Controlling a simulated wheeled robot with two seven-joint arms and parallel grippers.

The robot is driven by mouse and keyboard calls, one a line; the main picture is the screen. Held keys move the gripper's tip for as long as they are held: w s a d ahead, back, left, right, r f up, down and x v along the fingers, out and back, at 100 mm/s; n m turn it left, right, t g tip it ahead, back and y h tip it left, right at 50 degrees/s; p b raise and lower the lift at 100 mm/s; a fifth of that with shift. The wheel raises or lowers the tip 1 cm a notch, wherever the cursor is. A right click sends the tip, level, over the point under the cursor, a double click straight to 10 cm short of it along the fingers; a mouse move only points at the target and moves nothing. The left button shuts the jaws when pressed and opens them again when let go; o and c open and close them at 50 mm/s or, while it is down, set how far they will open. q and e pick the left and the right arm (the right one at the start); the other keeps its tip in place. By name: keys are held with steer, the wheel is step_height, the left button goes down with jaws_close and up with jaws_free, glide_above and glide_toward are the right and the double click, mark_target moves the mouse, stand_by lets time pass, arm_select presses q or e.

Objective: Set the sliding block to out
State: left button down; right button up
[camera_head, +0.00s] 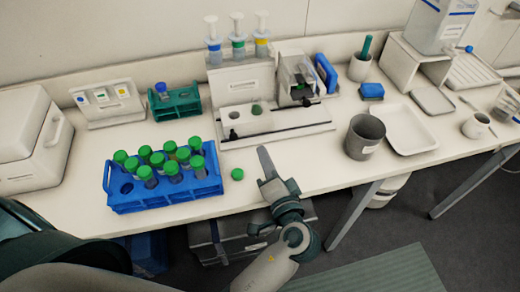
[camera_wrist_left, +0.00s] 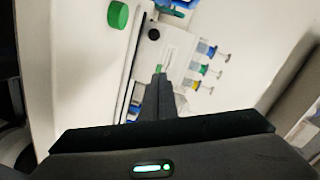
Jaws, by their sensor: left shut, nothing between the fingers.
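A white bench device (camera_head: 290,130) stands at the back middle, with a long pale base and a dark rail. A white block (camera_head: 238,119) with round openings sits on it, and a dark knob (camera_head: 233,134) shows at its front. I take this block for the sliding block; its exact setting I cannot tell. My left gripper (camera_head: 263,150) is shut and empty, just in front of the device's base. In the left wrist view the closed fingers (camera_wrist_left: 161,78) point at the device, near a dark knob (camera_wrist_left: 154,34). My right gripper is not in view.
A loose green cap (camera_head: 237,174) lies left of my left gripper. A blue rack (camera_head: 150,203) of green-capped tubes stands further left. A grey beaker (camera_head: 364,137) and a white tray (camera_head: 408,130) are to the right. Syringes (camera_head: 237,34) stand behind the block. Bare bench lies between gripper and beaker.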

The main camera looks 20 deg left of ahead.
arm_select(q)
steer(key=shift+v, duration=0.85)
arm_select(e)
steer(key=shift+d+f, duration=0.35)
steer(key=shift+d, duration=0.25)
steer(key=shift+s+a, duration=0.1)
